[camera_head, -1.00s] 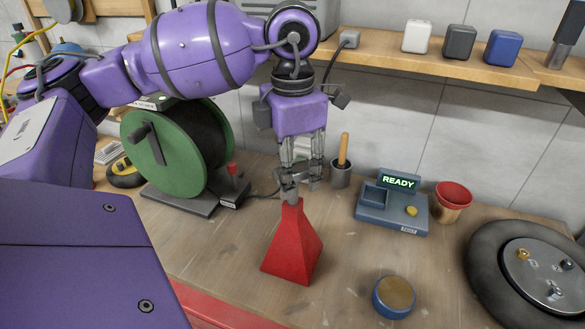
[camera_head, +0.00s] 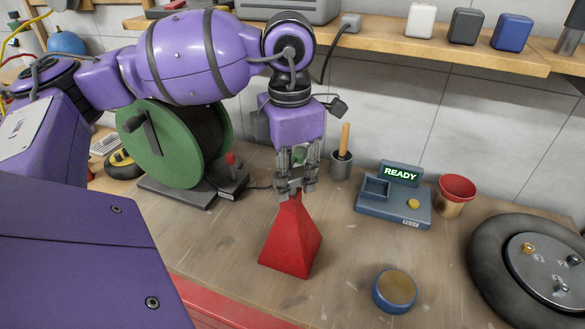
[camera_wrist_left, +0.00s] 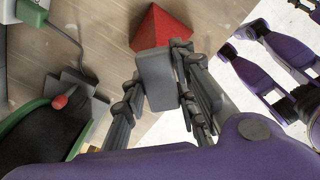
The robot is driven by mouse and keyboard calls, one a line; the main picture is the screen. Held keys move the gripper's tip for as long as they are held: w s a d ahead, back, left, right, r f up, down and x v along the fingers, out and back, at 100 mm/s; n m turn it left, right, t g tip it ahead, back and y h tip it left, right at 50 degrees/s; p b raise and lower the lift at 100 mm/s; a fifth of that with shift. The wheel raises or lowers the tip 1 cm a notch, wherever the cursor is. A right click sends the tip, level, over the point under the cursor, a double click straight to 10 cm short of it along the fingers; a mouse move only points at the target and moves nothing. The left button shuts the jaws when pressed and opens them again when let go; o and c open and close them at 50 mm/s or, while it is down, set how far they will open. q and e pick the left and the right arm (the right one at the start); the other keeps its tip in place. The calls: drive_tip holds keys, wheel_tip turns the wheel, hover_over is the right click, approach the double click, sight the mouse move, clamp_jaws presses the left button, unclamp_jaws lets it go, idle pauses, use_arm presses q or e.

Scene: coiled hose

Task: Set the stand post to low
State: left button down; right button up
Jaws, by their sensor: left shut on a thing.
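The red pyramid stand (camera_head: 291,243) stands upright on the bench, below my left gripper (camera_head: 295,187) in the head view. My left gripper points down, with its fingers closed around the grey post just above the stand's top. In the left wrist view the post (camera_wrist_left: 156,80) shows as a grey block between the fingers (camera_wrist_left: 160,92), with the red stand (camera_wrist_left: 160,27) behind it. The fingers hide much of the post in the head view. My right gripper is not seen.
A green reel (camera_head: 160,145) and a small red-knobbed box (camera_head: 233,180) stand left of the gripper. The bench between stand and tin is clear.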

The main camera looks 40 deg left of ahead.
use_arm(q)
drive_tip(key=shift+s+f, duration=0.1)
drive_tip(key=shift+f, duration=0.15)
drive_tip(key=c, duration=1.8)
unclamp_jaws()
drive_tip(key=o, duration=0.4)
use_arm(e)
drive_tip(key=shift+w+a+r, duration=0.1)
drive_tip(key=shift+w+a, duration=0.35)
use_arm(q)
drive_tip(key=shift+r, duration=0.3)
wheel_tip(320, 180, up, 12)
drive_tip(key=shift+f, duration=0.25)
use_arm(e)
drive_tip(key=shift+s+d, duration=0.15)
